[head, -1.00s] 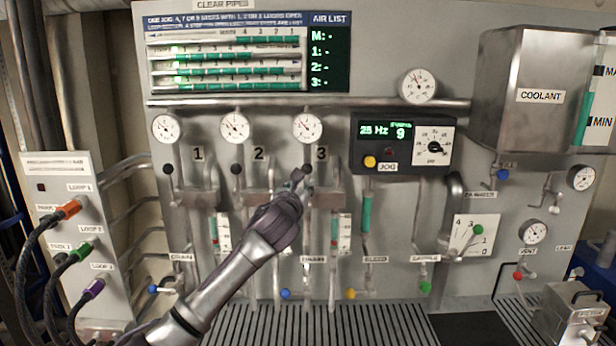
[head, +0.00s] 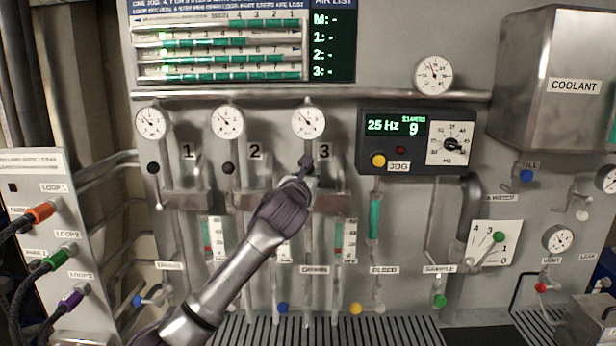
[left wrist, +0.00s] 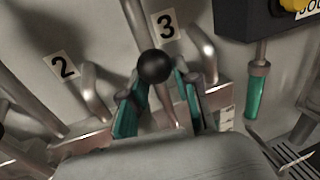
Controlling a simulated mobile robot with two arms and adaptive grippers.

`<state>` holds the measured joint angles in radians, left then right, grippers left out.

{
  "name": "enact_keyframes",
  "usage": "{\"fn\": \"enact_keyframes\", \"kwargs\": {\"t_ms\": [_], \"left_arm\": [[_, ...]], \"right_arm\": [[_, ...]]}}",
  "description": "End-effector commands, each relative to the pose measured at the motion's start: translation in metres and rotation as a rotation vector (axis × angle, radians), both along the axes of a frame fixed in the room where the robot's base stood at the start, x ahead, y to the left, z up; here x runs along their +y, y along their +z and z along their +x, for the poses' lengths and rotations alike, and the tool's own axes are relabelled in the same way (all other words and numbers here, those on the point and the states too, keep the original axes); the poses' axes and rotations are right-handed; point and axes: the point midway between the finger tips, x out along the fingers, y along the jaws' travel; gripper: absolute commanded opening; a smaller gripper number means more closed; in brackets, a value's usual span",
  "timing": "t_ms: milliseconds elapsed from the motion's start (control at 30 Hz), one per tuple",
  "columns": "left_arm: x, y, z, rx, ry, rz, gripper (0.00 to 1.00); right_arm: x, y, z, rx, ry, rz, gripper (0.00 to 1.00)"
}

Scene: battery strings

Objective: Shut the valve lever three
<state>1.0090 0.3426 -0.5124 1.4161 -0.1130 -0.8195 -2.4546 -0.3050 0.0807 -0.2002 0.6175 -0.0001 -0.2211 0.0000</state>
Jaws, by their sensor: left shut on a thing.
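Valve lever three has a black ball knob (left wrist: 154,66), seen in the left wrist view beside the "3" label (left wrist: 166,25). My left gripper (left wrist: 158,90) is shut on the lever, with its teal-padded fingers on either side just below the knob. In the head view my left gripper (head: 304,172) is at the lever under the third gauge (head: 308,121), next to the "3" label (head: 322,151), and it hides most of the lever. Levers one (head: 153,168) and two (head: 228,168) stand to the left with black knobs up. My right gripper is not in view.
The jog panel (head: 410,141) juts out to the right of lever three. A horizontal pipe (head: 250,97) runs above the gauges. Teal sight tubes and coloured drain knobs are below. The hose panel (head: 22,190) stands at the left.

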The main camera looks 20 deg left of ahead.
Motion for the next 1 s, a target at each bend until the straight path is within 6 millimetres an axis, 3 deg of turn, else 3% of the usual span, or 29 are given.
{"fn": "enact_keyframes", "kwargs": {"t_ms": [100, 533, 1000], "left_arm": [[0.0, 0.0, 0.0, 0.0, 0.0, 0.0, 0.0], [-0.001, 0.002, 0.001, 0.008, 0.002, 0.024, 0.0], [-0.029, 0.002, 0.009, 0.095, 0.002, 0.328, 0.0]], "right_arm": [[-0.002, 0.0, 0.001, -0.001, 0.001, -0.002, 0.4], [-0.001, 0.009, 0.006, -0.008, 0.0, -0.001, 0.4], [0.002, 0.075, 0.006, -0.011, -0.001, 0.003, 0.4]]}}
